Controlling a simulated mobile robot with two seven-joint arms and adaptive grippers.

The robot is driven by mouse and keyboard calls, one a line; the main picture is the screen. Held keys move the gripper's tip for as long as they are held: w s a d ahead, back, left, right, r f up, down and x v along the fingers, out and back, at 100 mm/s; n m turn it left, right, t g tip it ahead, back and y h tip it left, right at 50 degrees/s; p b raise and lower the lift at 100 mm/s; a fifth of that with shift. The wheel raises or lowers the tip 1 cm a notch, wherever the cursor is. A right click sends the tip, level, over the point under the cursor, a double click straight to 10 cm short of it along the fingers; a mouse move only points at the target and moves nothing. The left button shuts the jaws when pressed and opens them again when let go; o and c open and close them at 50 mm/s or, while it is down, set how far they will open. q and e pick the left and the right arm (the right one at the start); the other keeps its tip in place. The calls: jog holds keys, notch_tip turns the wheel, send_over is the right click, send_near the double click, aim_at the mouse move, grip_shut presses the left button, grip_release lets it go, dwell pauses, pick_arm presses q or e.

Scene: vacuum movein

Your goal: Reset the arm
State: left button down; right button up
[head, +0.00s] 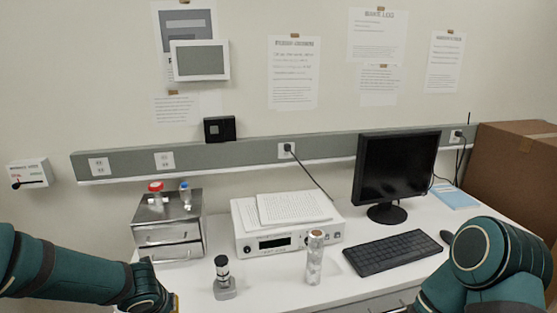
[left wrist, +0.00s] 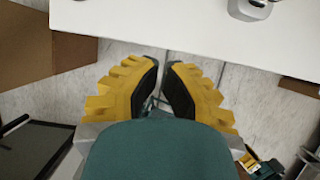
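My left arm (head: 75,270) reaches in from the lower left in the head view, teal with dark joints. Its gripper is mostly cut off at the bottom edge there. In the left wrist view my left gripper (left wrist: 162,80) shows two yellow fingers with black pads. A gap lies between the pads, with bare floor seen through it, and nothing is held. The gripper hangs over the floor, just off the edge of the white table (left wrist: 150,22). My right arm (head: 478,262) shows as a bent teal joint at the lower right. Its gripper is out of view.
A cardboard box (head: 515,170) is at right.

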pick_arm(q)
jog(key=s+d+f+n+g+h+b, duration=0.1)
jog(key=s+d+f+n, duration=0.3)
jog(key=f+n, duration=0.4)
jog(key=s+d+f+n+g+h+b, duration=0.1)
jog(key=s+d+f+n, duration=0.4)
jog(key=n, duration=1)
jog(key=s+d+f+n+g+h+b, duration=0.1)
jog(key=s+d+f+n+h+b, duration=0.2)
jog(key=d+f+n, duration=0.4)
notch_tip(320, 180, down, 6)
jog(key=s+n+b, duration=0.1)
jog(key=s+n, duration=0.1)
jog(key=n, duration=0.2)
jog(key=shift+d+n, duration=0.25)
jog(key=shift+n, duration=0.15)
pick_arm(e)
notch_tip(320, 180, down, 7)
jog(key=shift+a, duration=0.25)
